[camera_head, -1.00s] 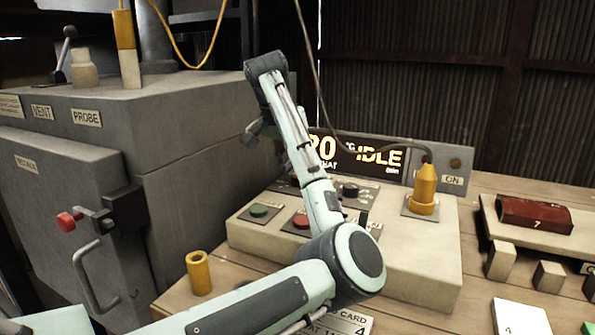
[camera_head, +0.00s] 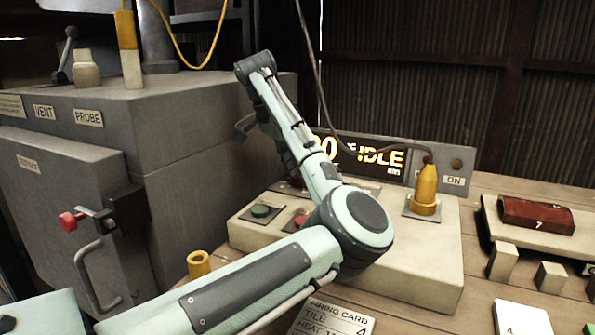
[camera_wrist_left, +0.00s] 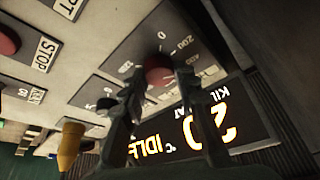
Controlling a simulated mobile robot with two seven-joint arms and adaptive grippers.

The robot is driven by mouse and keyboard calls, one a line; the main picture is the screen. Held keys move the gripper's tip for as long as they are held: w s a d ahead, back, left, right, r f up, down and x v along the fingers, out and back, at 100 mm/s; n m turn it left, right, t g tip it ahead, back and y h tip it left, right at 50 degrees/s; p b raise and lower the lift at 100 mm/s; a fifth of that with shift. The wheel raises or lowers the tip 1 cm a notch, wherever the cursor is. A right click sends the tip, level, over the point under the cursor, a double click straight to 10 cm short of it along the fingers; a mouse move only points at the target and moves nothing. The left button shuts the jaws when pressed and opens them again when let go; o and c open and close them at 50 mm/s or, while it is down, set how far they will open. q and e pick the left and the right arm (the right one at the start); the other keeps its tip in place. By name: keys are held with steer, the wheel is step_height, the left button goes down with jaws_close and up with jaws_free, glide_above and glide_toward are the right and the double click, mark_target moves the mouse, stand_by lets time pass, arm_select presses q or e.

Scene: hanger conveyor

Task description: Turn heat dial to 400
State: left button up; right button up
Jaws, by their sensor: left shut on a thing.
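The heat dial (camera_wrist_left: 158,72) is a round red knob on a dark plate with a printed scale in the left wrist view. A 0 and a 200 are readable on the scale; the dial's pointer and a 400 mark are not clear. My left gripper (camera_wrist_left: 160,82) has its two fingers on either side of the dial and is shut on it. In the head view my left arm hides the dial and the fingertips. The display (camera_head: 370,155) shows IDLE, and a 20 is readable in the wrist view. My right gripper is not in view.
The control box (camera_head: 420,255) carries a green button (camera_head: 262,211), a red button and a yellow plug (camera_head: 425,190) with a cable. A grey furnace (camera_head: 200,120) stands left. A yellow cylinder (camera_head: 198,264), small blocks and a firing card (camera_head: 335,318) lie on the bench.

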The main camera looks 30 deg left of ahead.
mark_target(297, 176)
arm_select(q)
steer(key=o, duration=1.1)
steer(key=shift+o, duration=0.2)
step_height(297, 176, up, 10)
